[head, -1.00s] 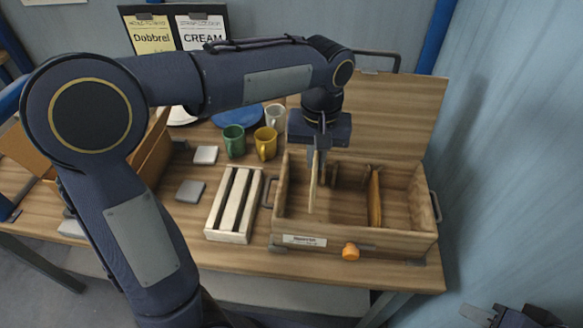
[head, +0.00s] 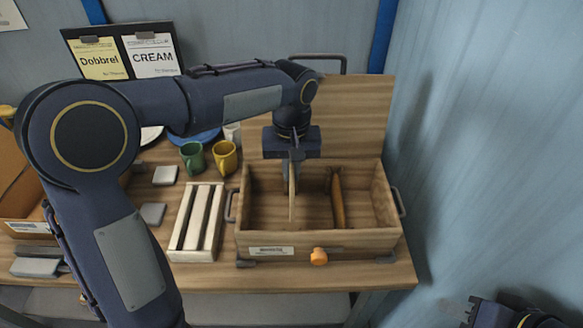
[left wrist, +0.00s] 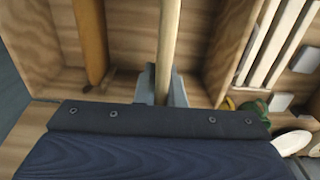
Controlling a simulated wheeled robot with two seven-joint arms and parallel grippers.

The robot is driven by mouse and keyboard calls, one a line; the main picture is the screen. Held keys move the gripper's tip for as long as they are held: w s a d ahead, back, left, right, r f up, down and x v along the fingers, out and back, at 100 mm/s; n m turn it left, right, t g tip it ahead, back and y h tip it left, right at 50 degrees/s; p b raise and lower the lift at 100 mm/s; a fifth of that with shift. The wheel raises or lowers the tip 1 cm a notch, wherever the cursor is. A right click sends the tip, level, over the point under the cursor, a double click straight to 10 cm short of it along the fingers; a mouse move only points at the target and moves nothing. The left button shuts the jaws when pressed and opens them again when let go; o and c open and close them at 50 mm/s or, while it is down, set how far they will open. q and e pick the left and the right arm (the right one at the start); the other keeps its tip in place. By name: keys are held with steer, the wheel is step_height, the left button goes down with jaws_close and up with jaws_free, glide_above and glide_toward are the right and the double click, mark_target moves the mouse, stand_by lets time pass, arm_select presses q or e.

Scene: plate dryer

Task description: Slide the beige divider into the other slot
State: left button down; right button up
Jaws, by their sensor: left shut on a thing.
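The thin beige divider (head: 292,202) stands roughly upright inside the open wooden box (head: 262,238), left of the box's middle. My left gripper (head: 293,165) comes down from above and is shut on its far end. In the left wrist view the beige divider (left wrist: 169,40) runs away from between the fingers (left wrist: 163,85). An orange-brown divider (head: 338,202) stands to its right in the box; it also shows in the left wrist view (left wrist: 91,40). The beige divider's lower edge and slot fit are unclear. My right gripper (head: 513,313) is low at the right, apart from the box.
The box's raised lid (head: 360,110) stands behind it, and an orange knob (head: 319,256) is on its front. A white slatted rack (head: 198,222) stands close at left. Green (head: 192,157) and yellow (head: 226,158) mugs are behind the rack.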

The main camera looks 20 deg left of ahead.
arm_select(q)
steer(key=shift+f+b, duration=1.4)
steer(key=shift+f, duration=0.3)
steer(key=shift+f+b, duration=2.6)
steer(key=shift+f, duration=1.35)
steer(key=c, duration=1.5)
jaws_free()
steer(key=shift+o, duration=0.2)
step_height(320, 180, up, 8)
steer(key=shift+f+p, duration=0.1)
steer(key=shift+p, duration=0.2)
